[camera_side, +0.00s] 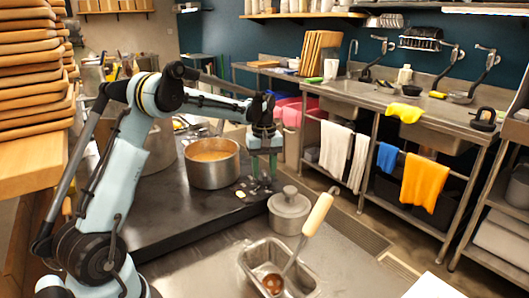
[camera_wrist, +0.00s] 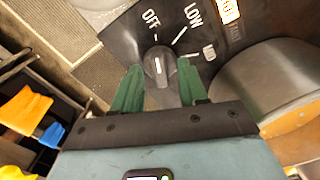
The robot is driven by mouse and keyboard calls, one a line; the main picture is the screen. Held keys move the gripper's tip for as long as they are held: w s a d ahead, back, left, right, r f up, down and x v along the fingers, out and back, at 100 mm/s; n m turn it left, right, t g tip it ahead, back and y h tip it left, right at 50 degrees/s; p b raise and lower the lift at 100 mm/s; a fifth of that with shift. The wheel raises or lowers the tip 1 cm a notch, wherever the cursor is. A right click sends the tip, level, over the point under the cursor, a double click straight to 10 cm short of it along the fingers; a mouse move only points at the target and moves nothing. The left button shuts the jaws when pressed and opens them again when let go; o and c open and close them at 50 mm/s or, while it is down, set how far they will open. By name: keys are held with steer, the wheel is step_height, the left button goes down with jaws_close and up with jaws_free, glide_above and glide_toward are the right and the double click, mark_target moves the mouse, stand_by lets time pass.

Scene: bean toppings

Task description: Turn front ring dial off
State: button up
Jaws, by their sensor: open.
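The dark round dial (camera_wrist: 160,74) sits on the black stove panel, with OFF, LOW and a further label printed around it. A short white mark shows on the dial, roughly toward the OFF side; its exact setting is hard to tell. My gripper (camera_wrist: 159,68) is open, its two green fingers on either side of the dial. The right finger looks close to it; I cannot tell whether either touches. In the side view my gripper (camera_side: 262,182) points down at the stove's right edge, and the dial is not clearly visible there.
A pot of orange-brown food (camera_side: 212,171) stands on the stove left of my gripper. A lidded grey pot (camera_side: 289,212) stands close in front. A metal tray (camera_side: 252,254) with a ladle (camera_side: 305,237) lies nearer. A sink counter (camera_side: 400,98) with towels stands behind.

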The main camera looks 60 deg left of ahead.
mark_target(264, 173)
step_height(264, 173, up, 12)
stand_by(0.6)
steer(key=s+d+r+m+t, duration=0.25)
steer(key=s+d+m, duration=0.35)
steer(key=d, duration=0.6)
steer(key=s+d+f+m+t, duration=0.4)
steer(key=s+d+f+m, duration=0.3)
steer(key=s, duration=0.3)
steer(key=shift+s+d+f+m+t, duration=0.15)
steer(key=shift+d+f+m+t, duration=0.2)
steer(key=shift+d+f, duration=0.35)
